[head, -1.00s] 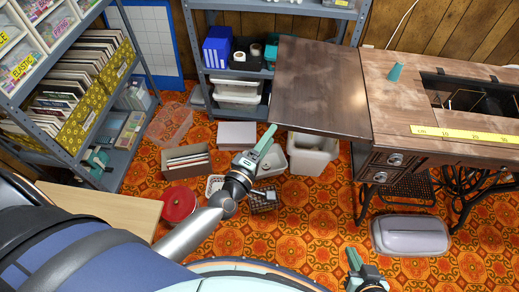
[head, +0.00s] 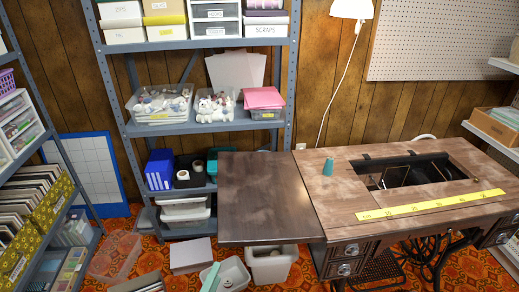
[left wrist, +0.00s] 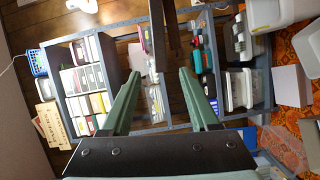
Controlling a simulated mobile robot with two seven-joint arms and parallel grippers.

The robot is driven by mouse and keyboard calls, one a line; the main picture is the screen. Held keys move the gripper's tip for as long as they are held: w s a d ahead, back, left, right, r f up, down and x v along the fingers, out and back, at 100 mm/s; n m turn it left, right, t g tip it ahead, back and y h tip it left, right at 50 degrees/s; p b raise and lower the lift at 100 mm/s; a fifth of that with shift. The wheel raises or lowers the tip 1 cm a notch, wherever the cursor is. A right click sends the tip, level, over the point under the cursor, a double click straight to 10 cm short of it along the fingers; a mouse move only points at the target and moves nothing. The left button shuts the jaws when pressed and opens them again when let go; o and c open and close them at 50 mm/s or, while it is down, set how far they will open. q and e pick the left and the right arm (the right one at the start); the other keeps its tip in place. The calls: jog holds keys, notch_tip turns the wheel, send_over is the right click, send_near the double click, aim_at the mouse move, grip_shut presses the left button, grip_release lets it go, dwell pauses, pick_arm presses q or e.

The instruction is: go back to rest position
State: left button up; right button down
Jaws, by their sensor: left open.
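My left gripper (head: 210,279) shows only as a green finger at the bottom edge of the head view, in front of the floor bins. In the left wrist view its two green fingers (left wrist: 160,95) stand wide apart, with nothing between them. Beyond them are storage shelves, seen turned sideways. My right gripper is not in the head view. The sewing table (head: 272,190) stands right of the left gripper, and a teal cone (head: 328,167) and a yellow tape measure (head: 430,205) lie on its top.
A metal shelf unit (head: 207,127) with bins stands behind the table's left leaf. Another shelf (head: 60,240) fills the left edge. A white bin (head: 270,263), a grey box (head: 191,256) and a clear bin (head: 115,256) stand on the patterned floor.

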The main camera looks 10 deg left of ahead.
pick_arm(q)
jog(key=s+f+m+g+p, duration=0.2)
jog(key=s+m+g+p, duration=0.6)
jog(key=s+m, duration=0.5)
jog(key=m+p, duration=0.2)
jog(key=m, duration=0.2)
jog(key=shift+m+p, duration=0.35)
jog(key=shift+m, duration=0.05)
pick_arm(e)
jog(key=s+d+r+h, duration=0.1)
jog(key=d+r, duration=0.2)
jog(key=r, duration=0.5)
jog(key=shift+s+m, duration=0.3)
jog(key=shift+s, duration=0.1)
pick_arm(q)
jog(key=shift+h, duration=0.3)
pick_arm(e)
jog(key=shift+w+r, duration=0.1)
